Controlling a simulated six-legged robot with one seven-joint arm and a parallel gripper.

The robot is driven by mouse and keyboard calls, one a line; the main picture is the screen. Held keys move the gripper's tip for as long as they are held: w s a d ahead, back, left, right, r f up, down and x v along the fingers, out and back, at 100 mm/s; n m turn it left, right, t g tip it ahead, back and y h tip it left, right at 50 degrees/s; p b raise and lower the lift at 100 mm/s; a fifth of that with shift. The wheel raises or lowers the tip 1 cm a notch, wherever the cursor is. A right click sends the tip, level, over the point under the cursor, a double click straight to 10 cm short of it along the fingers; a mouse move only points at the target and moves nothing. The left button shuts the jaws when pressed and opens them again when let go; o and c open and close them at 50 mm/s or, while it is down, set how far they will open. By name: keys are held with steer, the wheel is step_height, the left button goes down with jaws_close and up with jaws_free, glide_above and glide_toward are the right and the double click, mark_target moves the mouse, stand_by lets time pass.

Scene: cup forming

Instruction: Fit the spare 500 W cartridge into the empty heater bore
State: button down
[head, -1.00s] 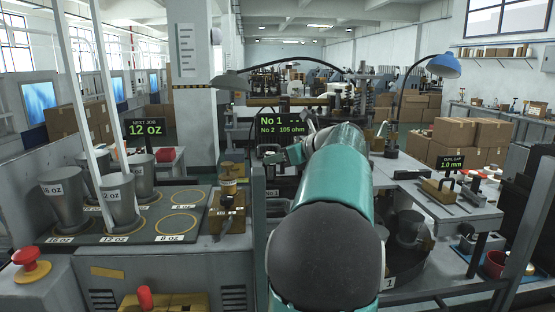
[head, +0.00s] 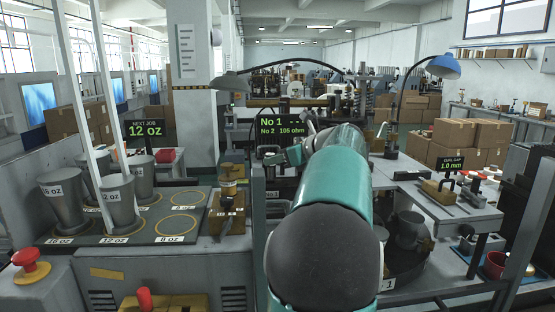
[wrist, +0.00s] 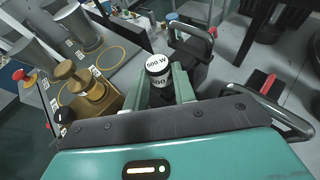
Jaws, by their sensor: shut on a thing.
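The spare cartridge (wrist: 157,66) shows in the wrist view as a short cylinder with a white band marked "500 W". My gripper (wrist: 160,86) is shut on it, with a finger on each side. Its lower end is dark and partly hidden between the fingers. In the head view my arm covers the middle, and the cartridge and fingertips cannot be made out. A display (head: 283,125) there reads "No 1 --" and "No 2 105 ohm". I cannot make out the empty heater bore in either view.
In the head view, metal cups (head: 120,203) stand on a marked tray (head: 180,210) at left. A grey bench (head: 465,207) is at right.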

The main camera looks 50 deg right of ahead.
steer(key=shift+f, duration=1.05)
steer(key=c, duration=1.1)
jaws_free()
steer(key=shift+f, duration=0.1)
steer(key=shift+s, duration=0.1)
steer(key=v, duration=1.3)
steer(key=shift+s+r, duration=0.25)
steer(key=shift+r, duration=0.05)
